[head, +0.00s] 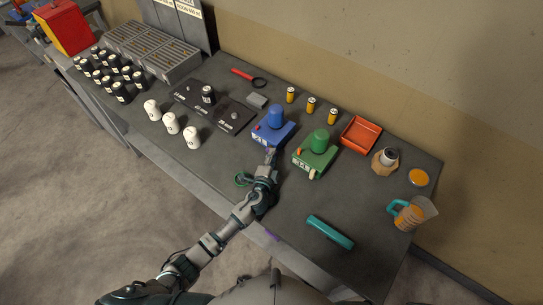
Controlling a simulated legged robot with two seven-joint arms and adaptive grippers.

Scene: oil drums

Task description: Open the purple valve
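No valve that I can clearly make out as purple is in the head view. A small purple patch (270,236) shows at the table's front edge beside my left forearm; I cannot tell what it belongs to. My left gripper (270,157) is over the table, in front of the blue device (273,128) and left of the green device (316,153). Its fingers are too small to tell whether they are open or shut, or whether they touch the blue device. My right gripper is not in view.
The grey table (290,215) carries a teal case (330,232), an orange tray (361,134), a jug (411,214), white containers (171,123), black jars (121,92) and grey crates (172,62). A beige wall (400,70) stands behind.

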